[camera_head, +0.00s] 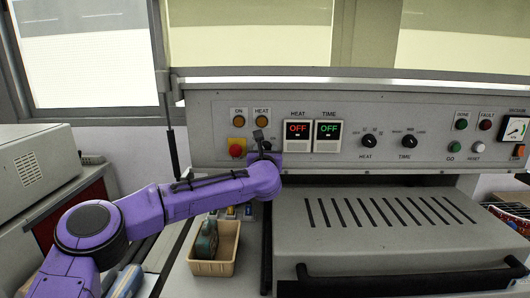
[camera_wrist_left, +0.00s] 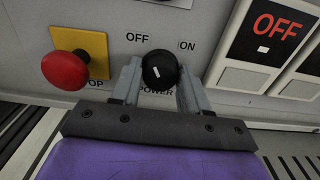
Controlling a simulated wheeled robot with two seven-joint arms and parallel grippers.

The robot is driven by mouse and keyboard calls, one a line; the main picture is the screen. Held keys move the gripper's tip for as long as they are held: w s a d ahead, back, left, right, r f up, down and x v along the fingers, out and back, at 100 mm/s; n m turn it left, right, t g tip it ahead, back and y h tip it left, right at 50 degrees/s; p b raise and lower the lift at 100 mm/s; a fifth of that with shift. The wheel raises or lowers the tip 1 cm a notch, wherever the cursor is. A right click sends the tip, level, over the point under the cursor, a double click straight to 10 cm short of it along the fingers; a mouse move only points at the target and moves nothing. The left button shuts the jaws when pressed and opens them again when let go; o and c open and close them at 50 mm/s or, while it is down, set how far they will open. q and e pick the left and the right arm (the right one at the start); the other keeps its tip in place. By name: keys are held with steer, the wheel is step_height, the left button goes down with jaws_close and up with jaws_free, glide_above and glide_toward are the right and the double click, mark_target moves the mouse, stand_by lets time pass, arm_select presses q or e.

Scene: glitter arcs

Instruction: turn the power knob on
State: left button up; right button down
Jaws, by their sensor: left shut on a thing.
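The black power knob (camera_wrist_left: 161,66) sits on the grey panel, with OFF printed above left of it, ON above right and POWER below. Its white mark slants a little to the upper left, toward OFF. My left gripper (camera_wrist_left: 160,78) has one finger on each side of the knob and is shut on it. In the head view my left gripper (camera_head: 262,145) reaches the panel beside the red stop button and covers the knob. My right gripper is not in view.
The red stop button (camera_wrist_left: 65,70) on its yellow plate is close left of the knob. HEAT (camera_head: 298,131) and TIME (camera_head: 327,131) displays read OFF to the right. A beige bin (camera_head: 212,268) holding a tape dispenser (camera_head: 206,240) stands below my arm. A slotted cover (camera_head: 390,228) fills the lower right.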

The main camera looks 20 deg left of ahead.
arm_select(q)
steer(key=shift+m, duration=6)
steer(key=o, duration=1.1)
steer(key=shift+c, duration=0.2)
